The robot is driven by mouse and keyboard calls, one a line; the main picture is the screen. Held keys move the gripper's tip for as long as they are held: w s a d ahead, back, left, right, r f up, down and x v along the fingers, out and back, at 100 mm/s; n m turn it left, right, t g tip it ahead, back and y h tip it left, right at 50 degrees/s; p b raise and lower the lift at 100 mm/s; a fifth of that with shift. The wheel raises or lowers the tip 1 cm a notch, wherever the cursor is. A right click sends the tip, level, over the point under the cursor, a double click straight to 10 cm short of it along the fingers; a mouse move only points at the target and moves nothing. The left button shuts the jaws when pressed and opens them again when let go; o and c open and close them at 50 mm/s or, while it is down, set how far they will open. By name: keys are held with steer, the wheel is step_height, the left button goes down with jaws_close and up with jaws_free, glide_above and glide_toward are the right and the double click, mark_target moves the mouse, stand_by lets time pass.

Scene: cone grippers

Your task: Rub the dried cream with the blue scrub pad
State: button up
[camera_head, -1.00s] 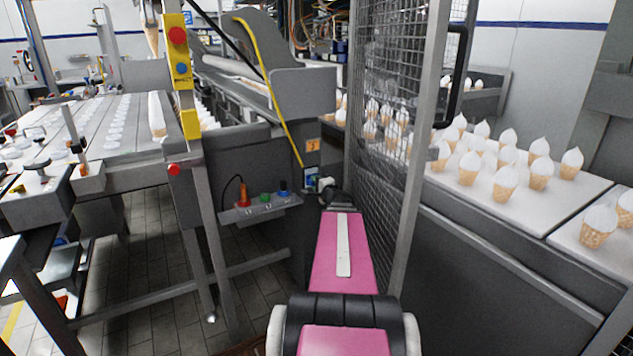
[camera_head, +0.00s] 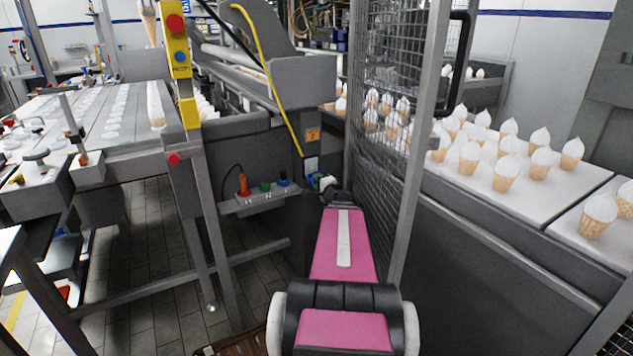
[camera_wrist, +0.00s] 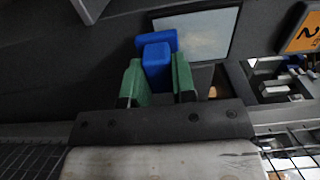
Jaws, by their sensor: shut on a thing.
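My gripper (camera_wrist: 158,82) has green fingers and is shut on the blue scrub pad (camera_wrist: 158,60), a blue block with a wider crosspiece at its far end. In the head view my gripper (camera_head: 326,182) is small, beside the dark machine cabinet at the left edge of the mesh guard. In the wrist view a pale, faintly blotched rectangular panel (camera_wrist: 208,38) with a dark frame lies just beyond and right of the pad. The pad overlaps its left edge in the picture; I cannot tell whether they touch. I cannot clearly make out the dried cream.
An orange sign (camera_head: 313,135) is on the cabinet near my gripper. A button box (camera_head: 262,201) with red, green and blue knobs sits to the left. The mesh guard (camera_head: 375,180) stands close on the right, with a conveyor (camera_head: 480,185) of cream cones behind it.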

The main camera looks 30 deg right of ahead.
steer(key=shift+s, duration=2.45)
steer(key=s, duration=0.3)
steer(key=shift+w, duration=0.1)
steer(key=w, duration=0.6)
steer(key=shift+w, duration=0.4)
steer(key=shift+w, duration=1)
steer(key=shift+r, duration=0.15)
